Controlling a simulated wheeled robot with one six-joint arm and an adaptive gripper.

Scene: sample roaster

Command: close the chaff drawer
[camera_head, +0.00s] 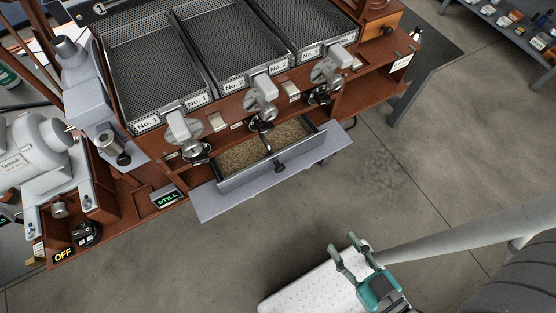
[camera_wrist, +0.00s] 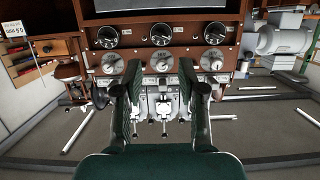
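The chaff drawer (camera_head: 237,183) stands pulled out of the wooden roaster frame, under the middle of the three roasting units. It is grey and full of brown chaff, with a dark knob (camera_head: 280,167) on its front. My gripper (camera_head: 344,245) is well in front of the drawer and to its lower right in the head view, touching nothing. Its two fingers are spread with nothing between them. They also show spread in the wrist view (camera_wrist: 161,75), facing the roaster front. I cannot make out the drawer in the wrist view.
A grey ledge (camera_head: 214,207) lies beneath the drawer. Three mesh trays (camera_head: 150,75) stand above the spouts and dark handles. A grey motor (camera_head: 32,150) and an "OFF" sign (camera_head: 63,256) are at the left. The floor (camera_head: 400,180) between gripper and roaster is clear.

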